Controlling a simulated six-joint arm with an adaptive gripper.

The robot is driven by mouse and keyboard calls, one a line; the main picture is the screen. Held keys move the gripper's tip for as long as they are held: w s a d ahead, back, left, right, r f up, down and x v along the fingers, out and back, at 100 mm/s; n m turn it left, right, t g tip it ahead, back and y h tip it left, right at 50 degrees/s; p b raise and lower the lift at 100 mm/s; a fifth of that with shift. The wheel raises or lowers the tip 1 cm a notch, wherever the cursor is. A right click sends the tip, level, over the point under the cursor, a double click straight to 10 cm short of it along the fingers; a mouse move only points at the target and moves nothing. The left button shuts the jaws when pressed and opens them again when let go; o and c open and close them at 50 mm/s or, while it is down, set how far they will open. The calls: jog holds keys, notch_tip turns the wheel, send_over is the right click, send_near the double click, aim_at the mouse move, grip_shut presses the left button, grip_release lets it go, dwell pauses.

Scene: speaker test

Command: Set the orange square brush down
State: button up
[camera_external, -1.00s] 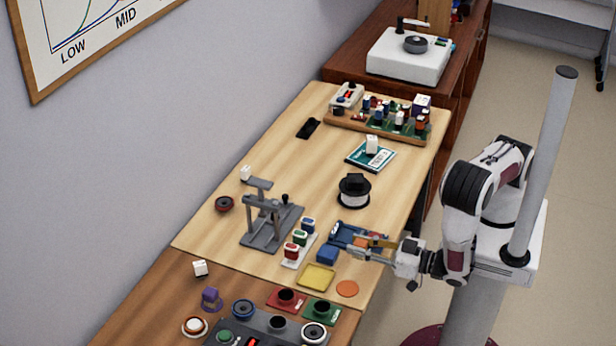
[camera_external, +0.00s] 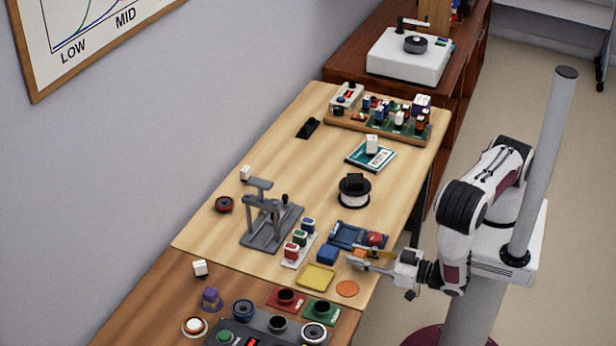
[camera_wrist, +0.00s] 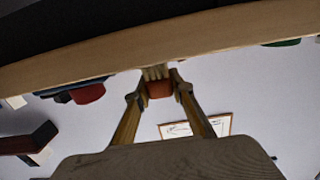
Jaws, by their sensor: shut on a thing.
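My gripper (camera_external: 358,261) is shut on the orange square brush (camera_wrist: 159,89). In the wrist view the brush sits between the two fingertips, with its pale bristles (camera_wrist: 155,73) pointing to the tan tabletop edge. In the external view the brush shows as a small orange patch at the fingertips, partly hidden by them. It is just right of the blue block (camera_external: 327,254) and above the orange disc (camera_external: 347,289) in the picture. I cannot tell whether the bristles touch the table.
A blue tray (camera_external: 341,237) with a red piece (camera_external: 376,239) lies just behind the gripper. A yellow square tray (camera_external: 316,278) is to the left and front. A rack of coloured pieces (camera_external: 300,245) and a grey stand (camera_external: 266,222) are farther left. A black-and-white spool (camera_external: 354,190) stands beyond.

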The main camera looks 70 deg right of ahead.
jog(key=shift+f, duration=0.35)
jog(key=shift+f, duration=0.1)
jog(key=o, duration=1.1)
jog(key=s, duration=1.2)
jog(key=shift+r, duration=0.4)
dwell(0.8)
